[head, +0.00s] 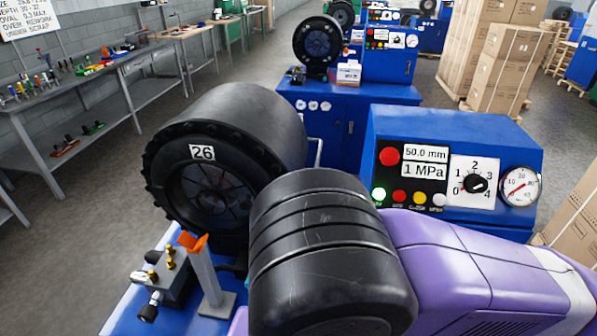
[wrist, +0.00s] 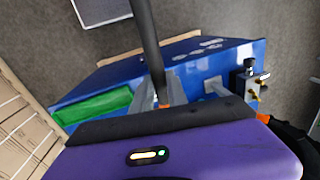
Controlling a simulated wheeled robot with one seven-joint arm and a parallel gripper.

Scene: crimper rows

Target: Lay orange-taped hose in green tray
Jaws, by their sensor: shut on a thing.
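In the wrist view, my gripper (wrist: 160,86) is shut on a black hose (wrist: 147,35). The hose runs from between the grey fingers towards the top of the picture. A bit of orange (wrist: 163,101) shows at the fingers, by the hose's near end. The green tray (wrist: 95,106) lies on the blue bench at the left of the wrist view, apart from the hose, and its visible part looks empty. In the head view, my arm hides the gripper, hose and tray.
The crimper marked 26 (head: 203,153) and a blue control box (head: 449,135) stand close to my arm. A brass-fitted valve block (head: 168,275) and an orange-topped grey post (head: 208,275) stand at the bench's left. Cardboard boxes (head: 508,60) are stacked at the right.

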